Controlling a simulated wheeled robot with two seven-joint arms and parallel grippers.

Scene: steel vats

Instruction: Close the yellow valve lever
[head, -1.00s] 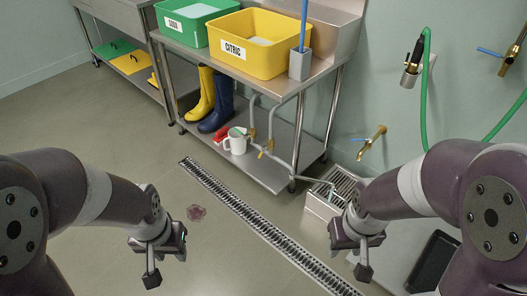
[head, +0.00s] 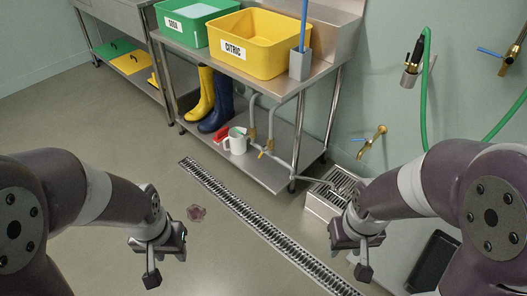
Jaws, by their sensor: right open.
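My right gripper (head: 361,257) is open and empty at the lower right, in front of the floor drain box and far from the lever. Neither gripper touches anything.
A white jug (head: 236,142), a red item and blue boots (head: 216,117) and yellow boots stand on the lower shelf (head: 270,176) near the valve. A yellow CITRIC tub (head: 262,60) sits above. A grated drain channel (head: 245,213) crosses the open floor.

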